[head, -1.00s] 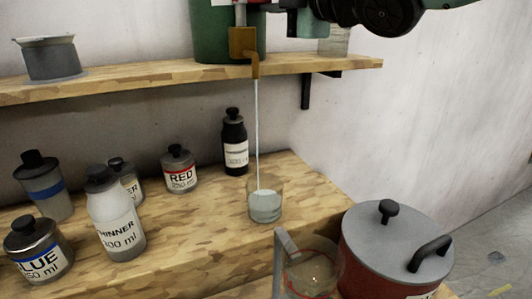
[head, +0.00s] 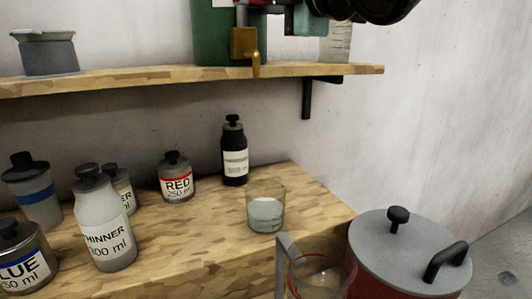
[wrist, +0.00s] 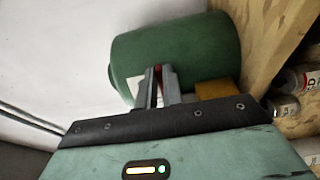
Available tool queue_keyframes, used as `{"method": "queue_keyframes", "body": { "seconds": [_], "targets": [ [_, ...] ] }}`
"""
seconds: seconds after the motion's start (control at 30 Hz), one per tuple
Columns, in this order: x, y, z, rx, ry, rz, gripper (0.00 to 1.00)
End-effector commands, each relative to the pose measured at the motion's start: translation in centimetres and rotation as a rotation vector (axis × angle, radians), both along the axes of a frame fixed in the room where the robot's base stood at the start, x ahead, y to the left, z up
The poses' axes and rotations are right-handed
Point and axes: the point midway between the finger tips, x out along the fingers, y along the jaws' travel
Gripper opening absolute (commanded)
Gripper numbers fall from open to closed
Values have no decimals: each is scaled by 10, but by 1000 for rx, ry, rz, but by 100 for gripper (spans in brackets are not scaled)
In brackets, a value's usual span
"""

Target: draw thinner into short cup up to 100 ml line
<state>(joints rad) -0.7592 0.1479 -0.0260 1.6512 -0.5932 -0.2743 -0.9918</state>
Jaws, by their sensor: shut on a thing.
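A short clear cup (head: 266,214) stands upright on the lower wooden bench, below the brass tap (head: 245,44). It holds pale liquid to well over half its height; its marks are too small to read. No stream runs from the spout. The tap is on a green drum (head: 212,30) on the upper shelf, which also shows in the wrist view (wrist: 185,50). My gripper (wrist: 158,72) is shut on the tap lever, a red strip of which shows between the fingers. In the head view it is partly cut off at the top.
Bottles stand left of the cup: thinner (head: 104,230), red (head: 177,178), blue (head: 22,258) and others. A black bottle (head: 235,155) stands behind it. A handled jug (head: 310,270) and lidded red pot (head: 405,250) are at front right. The upper shelf (head: 150,77) overhangs.

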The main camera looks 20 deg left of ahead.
Motion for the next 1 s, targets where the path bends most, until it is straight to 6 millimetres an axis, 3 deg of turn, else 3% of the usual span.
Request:
{"method": "queue_keyframes", "body": {
  "seconds": [0.03,1.0],
  "targets": [
    [-8,7,3,6,-5,20,0],
    [-11,6,0,6,-5,-41,0]
  ]
}}
